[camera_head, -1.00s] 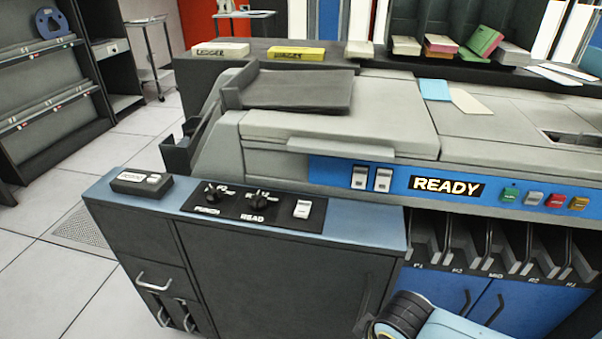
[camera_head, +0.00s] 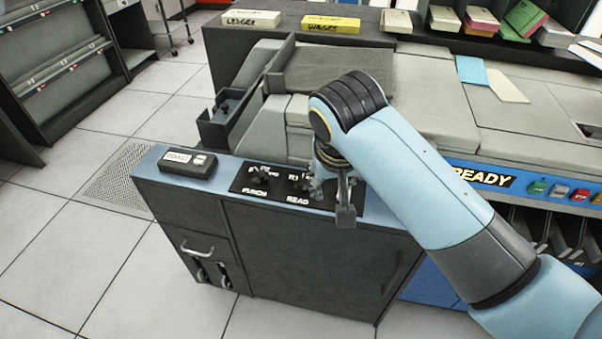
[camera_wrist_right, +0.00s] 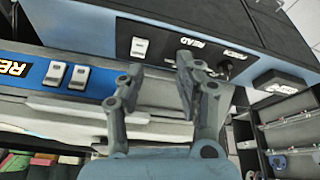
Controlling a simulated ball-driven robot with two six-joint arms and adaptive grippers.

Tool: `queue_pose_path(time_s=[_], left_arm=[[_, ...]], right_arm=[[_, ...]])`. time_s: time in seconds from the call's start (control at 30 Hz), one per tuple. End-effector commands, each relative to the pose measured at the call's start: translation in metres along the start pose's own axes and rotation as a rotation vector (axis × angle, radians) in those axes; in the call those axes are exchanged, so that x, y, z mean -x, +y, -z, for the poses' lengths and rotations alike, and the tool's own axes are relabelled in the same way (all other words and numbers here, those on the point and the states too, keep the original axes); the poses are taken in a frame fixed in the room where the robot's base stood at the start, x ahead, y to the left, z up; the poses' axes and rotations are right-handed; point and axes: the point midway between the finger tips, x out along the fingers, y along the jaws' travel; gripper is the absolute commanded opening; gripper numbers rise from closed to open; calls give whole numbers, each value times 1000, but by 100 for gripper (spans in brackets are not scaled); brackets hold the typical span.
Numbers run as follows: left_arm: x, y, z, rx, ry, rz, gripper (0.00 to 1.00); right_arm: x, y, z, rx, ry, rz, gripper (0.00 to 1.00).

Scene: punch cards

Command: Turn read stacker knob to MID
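My right gripper (camera_head: 331,196) hangs over the dark control panel (camera_head: 240,187) on the blue-topped cabinet. In the wrist view its two fingers (camera_wrist_right: 155,78) are spread apart with nothing between them. The read knob (camera_head: 305,184) shows only partly in the head view, just left of the gripper, above the READ label. I cannot tell whether a finger touches it, and its pointer setting is not readable. In the wrist view a finger covers the spot by the READ label (camera_wrist_right: 203,41). The black punch knob (camera_head: 262,178) sits farther left. My left gripper is not in view.
A small black box (camera_head: 187,163) lies at the cabinet's left end. A white rocker switch (camera_wrist_right: 139,46) is on the same panel. The grey machine body (camera_head: 425,105) rises behind, with a dark tray (camera_head: 238,105) jutting at its left.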

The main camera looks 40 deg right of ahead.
Motion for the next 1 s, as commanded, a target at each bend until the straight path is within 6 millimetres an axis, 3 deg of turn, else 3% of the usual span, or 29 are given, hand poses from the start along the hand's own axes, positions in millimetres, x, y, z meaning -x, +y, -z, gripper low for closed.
queue_pose_path(time_s=[0.2, 0.3, 0.47, 0.8, 1.0], left_arm=[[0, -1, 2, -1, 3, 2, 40], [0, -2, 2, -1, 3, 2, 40], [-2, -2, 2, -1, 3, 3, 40], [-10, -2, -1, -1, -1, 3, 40], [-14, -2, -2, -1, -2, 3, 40]], right_arm=[[-19, -44, 49, -223, 16, -43, 35], [-23, -56, 62, -285, 23, -58, 35], [-37, -59, 67, -311, 26, -67, 35], [-102, -54, 67, -308, 25, -66, 35], [-126, -52, 68, -309, 26, -65, 35]])
